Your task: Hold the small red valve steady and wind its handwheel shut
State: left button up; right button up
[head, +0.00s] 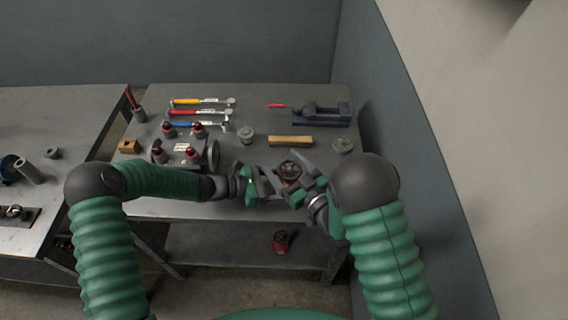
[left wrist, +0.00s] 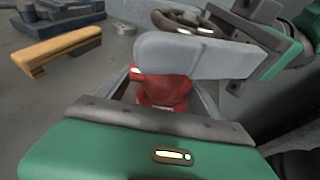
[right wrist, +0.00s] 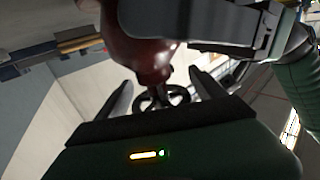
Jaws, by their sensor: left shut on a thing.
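The small red valve (head: 289,170) is held up at the front of the bench, with its dark handwheel (left wrist: 185,20) at one end. My left gripper (head: 268,183) is shut on the valve's red body (left wrist: 162,90). In the right wrist view, the valve body (right wrist: 140,52) hangs above the handwheel (right wrist: 163,98), and my left gripper partly covers it. My right gripper (right wrist: 163,90) is open, its two fingers on either side of the handwheel with visible gaps. One right finger hides part of the valve in the left wrist view.
Another red valve (head: 281,242) sits on the lower shelf. A wall (head: 390,130) stands close on the right.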

jog(key=c, duration=1.2)
jog(key=shift+o, duration=0.2)
jog(key=shift+m+t+h, duration=0.3)
jog(key=shift+h, duration=0.1)
jog(key=m+h, duration=0.1)
jog(key=m+t+h, duration=0.1)
jog(key=h, duration=0.1)
jog(key=m+t+h, duration=0.1)
jog(key=shift+w+d, duration=0.2)
jog(key=shift+d, duration=0.1)
jog(key=shift+d+m+t+h, duration=0.25)
jog(key=shift+m+h, duration=0.65)
jog(key=shift+h, duration=0.5)
jog(key=shift+d+m+t+h, duration=0.1)
jog(key=shift+m+t+h, duration=0.15)
jog(key=shift+m+h, duration=0.9)
jog(key=shift+h, duration=0.45)
jog(key=o, duration=1.4)
jog(key=shift+c, duration=0.2)
